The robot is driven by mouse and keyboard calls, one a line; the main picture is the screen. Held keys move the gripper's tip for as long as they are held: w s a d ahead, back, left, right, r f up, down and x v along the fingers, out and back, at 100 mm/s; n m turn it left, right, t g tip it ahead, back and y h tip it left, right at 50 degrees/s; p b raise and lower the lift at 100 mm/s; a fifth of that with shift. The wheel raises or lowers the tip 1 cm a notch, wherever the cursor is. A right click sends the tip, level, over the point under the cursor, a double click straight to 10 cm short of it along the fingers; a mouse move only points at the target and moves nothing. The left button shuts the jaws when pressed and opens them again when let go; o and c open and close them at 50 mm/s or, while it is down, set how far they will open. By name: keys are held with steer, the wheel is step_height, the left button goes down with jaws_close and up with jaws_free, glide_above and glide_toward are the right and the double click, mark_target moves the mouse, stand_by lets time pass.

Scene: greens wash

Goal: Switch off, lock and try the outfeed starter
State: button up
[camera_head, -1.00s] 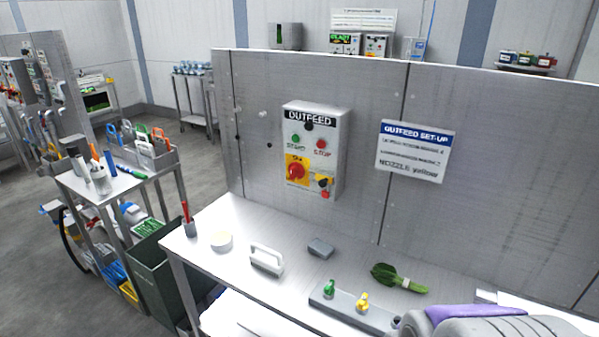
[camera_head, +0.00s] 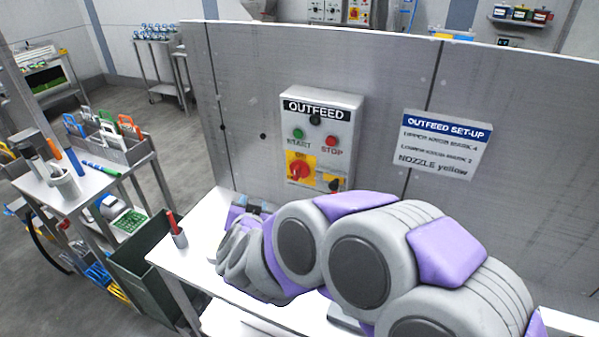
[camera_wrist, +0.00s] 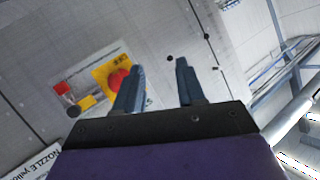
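The grey OUTFEED starter box (camera_head: 321,140) is fixed to the upright metal panel. It has a green START button (camera_head: 298,134), a red STOP button (camera_head: 331,140) and a red rotary switch (camera_head: 299,170) on a yellow plate. My arm partly hides its lower edge. In the wrist view the red switch (camera_wrist: 118,79) is just left of my gripper (camera_wrist: 158,75). The gripper's two fingers are apart with nothing between them, and the left finger overlaps the yellow plate's edge. In the head view the gripper (camera_head: 250,207) is near the panel, low and left of the box.
A sign reading OUTFEED SET-UP (camera_head: 444,142) is on the panel, right of the box. A red item in a small holder (camera_head: 176,232) stands at the bench's left end. A trolley with padlock-like items (camera_head: 103,140) stands at left. My arm covers most of the bench.

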steer(key=a+f+h, duration=0.1)
steer(key=h, duration=0.1)
steer(key=m+t+h, duration=0.2)
steer(key=t+h, duration=0.1)
steer(key=h, duration=0.4)
glide_toward(294, 175)
steer(key=b+x, duration=0.2)
steer(key=x, duration=0.7)
steer(key=shift+s+d, duration=0.1)
steer(key=shift+w+a+f, duration=0.1)
steer(key=shift+w+a, duration=0.2)
steer(key=shift+a, duration=0.2)
steer(key=shift+d, duration=0.9)
steer(key=shift+c, duration=1.6)
steer(key=shift+a, duration=0.45)
jaws_close()
steer(key=shift+d, duration=0.1)
